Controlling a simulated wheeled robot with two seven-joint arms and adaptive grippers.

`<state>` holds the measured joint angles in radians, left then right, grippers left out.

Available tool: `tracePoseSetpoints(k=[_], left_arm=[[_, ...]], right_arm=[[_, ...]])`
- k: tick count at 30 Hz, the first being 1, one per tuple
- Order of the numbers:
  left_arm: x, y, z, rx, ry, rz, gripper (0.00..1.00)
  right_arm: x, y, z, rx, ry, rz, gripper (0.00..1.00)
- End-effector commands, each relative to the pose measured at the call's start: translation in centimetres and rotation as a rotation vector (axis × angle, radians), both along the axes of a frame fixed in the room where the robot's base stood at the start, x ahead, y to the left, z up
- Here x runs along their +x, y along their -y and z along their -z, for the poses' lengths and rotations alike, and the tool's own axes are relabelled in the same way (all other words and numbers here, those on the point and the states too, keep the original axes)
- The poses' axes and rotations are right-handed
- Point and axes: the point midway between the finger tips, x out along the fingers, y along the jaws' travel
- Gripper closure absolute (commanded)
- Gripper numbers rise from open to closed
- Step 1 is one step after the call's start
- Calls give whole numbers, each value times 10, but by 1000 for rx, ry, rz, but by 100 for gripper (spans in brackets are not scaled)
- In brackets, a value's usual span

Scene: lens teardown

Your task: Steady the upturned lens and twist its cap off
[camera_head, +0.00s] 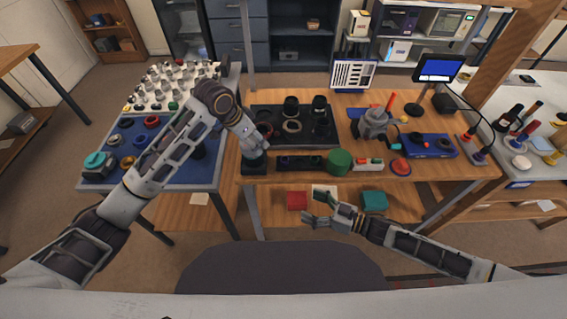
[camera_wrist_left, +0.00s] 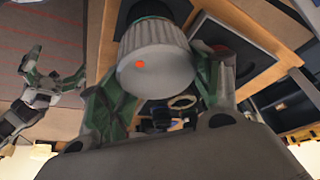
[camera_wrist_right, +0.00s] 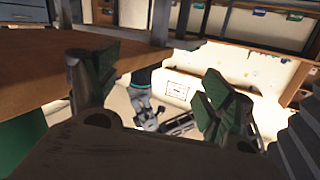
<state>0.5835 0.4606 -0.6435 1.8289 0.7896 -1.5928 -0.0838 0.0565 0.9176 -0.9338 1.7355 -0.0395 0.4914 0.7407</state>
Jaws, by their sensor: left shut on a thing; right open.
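The upturned lens (camera_head: 254,166) stands at the left front of the wooden table, dark with a teal band. Its grey ribbed cap (camera_wrist_left: 155,62), with an orange dot, faces the left wrist camera; a teal ring shows beyond it. My left gripper (camera_head: 254,150) reaches down over the lens and is shut on the cap, one finger on each side. The hand hides most of the cap in the head view. My right gripper (camera_head: 318,222) is open and empty, in front of and below the table's front edge. It also shows in the left wrist view (camera_wrist_left: 50,82).
A black mat (camera_head: 285,138) with lens parts lies behind the lens. A black slotted block, a green cylinder (camera_head: 339,162) and a red part (camera_head: 400,166) line the front edge. A blue tray table (camera_head: 115,178) stands left. Boxes sit on the shelf below.

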Motion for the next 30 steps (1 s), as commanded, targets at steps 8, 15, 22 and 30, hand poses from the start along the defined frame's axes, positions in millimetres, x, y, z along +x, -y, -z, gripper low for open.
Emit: tracePoseSetpoints(k=[8, 15, 22, 30], left_arm=[[0, 0, 1, 0, -1, 0, 58], [0, 0, 1, 0, -1, 0, 58], [0, 0, 1, 1, -2, 0, 58], [0, 0, 1, 1, -2, 0, 58]], right_arm=[[-15, -18, -28, 49, 1, -63, 19], [2, -39, -52, 58, 42, -50, 19], [31, -59, -75, 49, 99, -7, 19], [72, -87, -112, 31, 174, 58, 19]])
